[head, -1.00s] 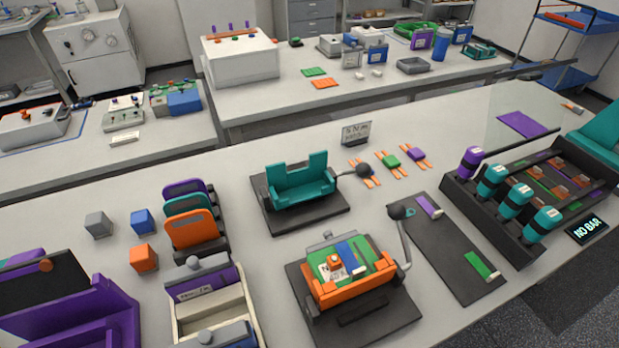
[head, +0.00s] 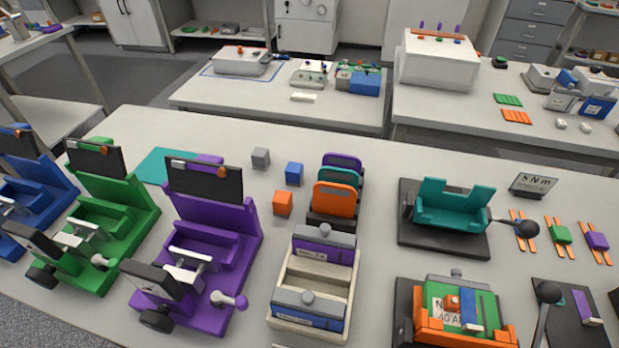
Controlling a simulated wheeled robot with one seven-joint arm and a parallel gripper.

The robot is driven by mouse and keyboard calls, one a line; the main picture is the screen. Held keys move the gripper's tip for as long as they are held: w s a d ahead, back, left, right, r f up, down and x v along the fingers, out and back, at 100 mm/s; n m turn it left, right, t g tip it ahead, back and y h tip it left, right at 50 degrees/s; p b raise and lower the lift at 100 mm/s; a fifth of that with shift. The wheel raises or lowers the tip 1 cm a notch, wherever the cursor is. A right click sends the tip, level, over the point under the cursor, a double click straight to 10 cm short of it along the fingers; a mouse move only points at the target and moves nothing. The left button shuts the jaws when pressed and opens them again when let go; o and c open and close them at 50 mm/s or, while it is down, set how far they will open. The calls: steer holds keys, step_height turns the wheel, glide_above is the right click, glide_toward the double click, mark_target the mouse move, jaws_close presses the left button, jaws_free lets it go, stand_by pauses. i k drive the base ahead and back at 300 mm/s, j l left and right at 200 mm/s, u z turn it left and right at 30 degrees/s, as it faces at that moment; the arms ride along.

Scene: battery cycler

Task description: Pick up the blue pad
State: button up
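A small blue block (head: 294,174) sits on the near table, between a grey block (head: 261,158) and an orange block (head: 282,204). A flat blue strip (head: 473,310) also lies on the green top in the orange fixture (head: 465,334), at the bottom right. I cannot tell for sure which of these is the blue pad. My gripper is not in the head view, so its state does not show.
Blue, green (head: 112,215) and purple (head: 215,255) machines stand at the left. A rack with purple, teal and orange plates (head: 335,198) stands right of the blocks. A cream tray (head: 276,309) lies below it, a teal cradle (head: 452,209) right. Bare tabletop lies behind the blocks.

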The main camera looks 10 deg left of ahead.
mark_target(294, 172)
steer(key=j+u, duration=0.6)
steer(key=u, duration=0.15)
